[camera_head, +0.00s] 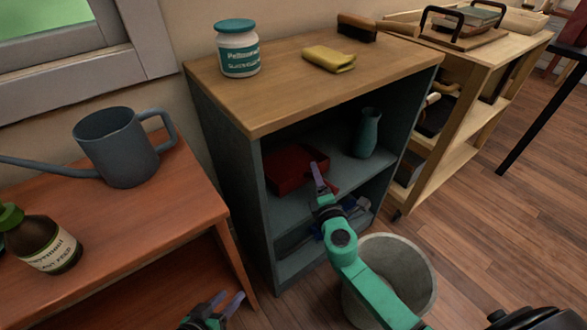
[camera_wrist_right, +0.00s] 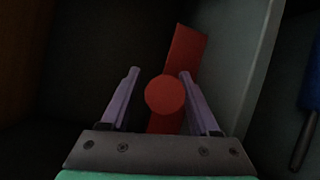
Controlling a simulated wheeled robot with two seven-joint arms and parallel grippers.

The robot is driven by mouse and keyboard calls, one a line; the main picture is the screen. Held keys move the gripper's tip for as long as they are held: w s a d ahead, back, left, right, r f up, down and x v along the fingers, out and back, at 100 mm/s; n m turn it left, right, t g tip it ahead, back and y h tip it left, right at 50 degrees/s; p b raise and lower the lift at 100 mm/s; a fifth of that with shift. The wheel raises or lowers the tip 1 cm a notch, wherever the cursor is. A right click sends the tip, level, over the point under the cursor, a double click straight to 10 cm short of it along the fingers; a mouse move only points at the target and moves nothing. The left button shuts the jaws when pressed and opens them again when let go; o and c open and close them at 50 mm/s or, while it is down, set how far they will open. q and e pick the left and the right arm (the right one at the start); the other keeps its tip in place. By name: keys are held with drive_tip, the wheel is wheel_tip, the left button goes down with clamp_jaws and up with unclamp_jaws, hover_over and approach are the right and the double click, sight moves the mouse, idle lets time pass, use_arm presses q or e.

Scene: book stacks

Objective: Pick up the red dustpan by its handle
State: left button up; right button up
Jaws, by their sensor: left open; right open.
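The red dustpan (camera_head: 288,170) lies on the middle shelf inside the dark grey cabinet. My right gripper (camera_head: 319,172) reaches into the cabinet beside the dustpan's right side. In the right wrist view, the open purple fingers (camera_wrist_right: 159,73) point at the dustpan (camera_wrist_right: 188,55). A round red end (camera_wrist_right: 165,95), apparently of the handle, shows between the fingers, with no clear grip on it. Whether a finger touches it cannot be told.
A teal vase (camera_head: 367,133) stands on the same shelf, right of the dustpan. The cabinet top (camera_head: 290,75) holds a jar (camera_head: 238,48), a yellow cloth (camera_head: 329,59) and a brush (camera_head: 357,27). A grey bin (camera_head: 412,275) stands beneath my right arm. A blue-handled object (camera_wrist_right: 311,75) shows at right.

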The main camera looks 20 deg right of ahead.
clamp_jaws()
drive_tip(key=shift+r, duration=0.1)
idle(1.2)
